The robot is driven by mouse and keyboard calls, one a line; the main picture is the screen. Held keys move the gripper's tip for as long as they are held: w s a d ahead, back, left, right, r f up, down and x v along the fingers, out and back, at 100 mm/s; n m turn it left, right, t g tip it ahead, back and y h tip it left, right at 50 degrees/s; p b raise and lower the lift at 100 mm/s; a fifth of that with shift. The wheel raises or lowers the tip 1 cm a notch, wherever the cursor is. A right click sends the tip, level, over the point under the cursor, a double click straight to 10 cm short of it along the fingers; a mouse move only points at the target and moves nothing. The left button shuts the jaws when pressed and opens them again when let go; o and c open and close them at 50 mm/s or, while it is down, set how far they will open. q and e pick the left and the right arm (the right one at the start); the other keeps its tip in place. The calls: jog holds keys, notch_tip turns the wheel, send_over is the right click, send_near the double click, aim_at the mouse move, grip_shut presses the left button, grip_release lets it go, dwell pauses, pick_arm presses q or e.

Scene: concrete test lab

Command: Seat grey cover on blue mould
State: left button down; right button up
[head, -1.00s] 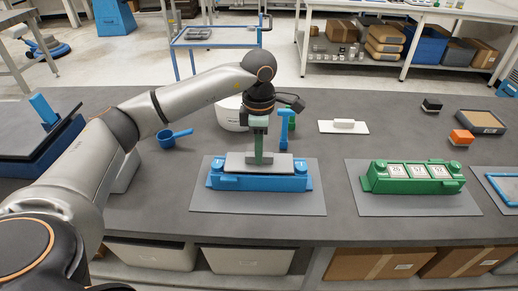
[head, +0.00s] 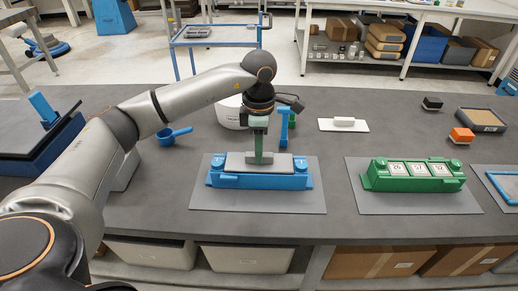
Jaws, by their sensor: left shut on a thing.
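The blue mould (head: 262,182) lies on a grey mat (head: 255,205) near the front of the table. The grey cover (head: 236,163) is on top of the blue mould, between its raised blue ends; I cannot tell if it is fully down all round. My left gripper (head: 259,156) comes down from above and is shut on the green upright handle in the middle of the cover. The fingertips partly hide the handle. My right gripper does not show.
A green block with numbered tiles (head: 420,178) sits on another mat to the right. A blue scoop (head: 174,133), a white tub (head: 232,112) and a blue upright tool (head: 284,124) stand behind the mould. A white plate (head: 343,125) lies further right.

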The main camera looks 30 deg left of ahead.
pick_arm(q)
jog(key=shift+f, duration=0.25)
dwell(0.7)
jog(key=c, duration=0.7)
grip_release()
jog(key=shift+o, duration=0.2)
jog(key=shift+r+p, duration=1.8)
jog(key=shift+r, duration=0.8)
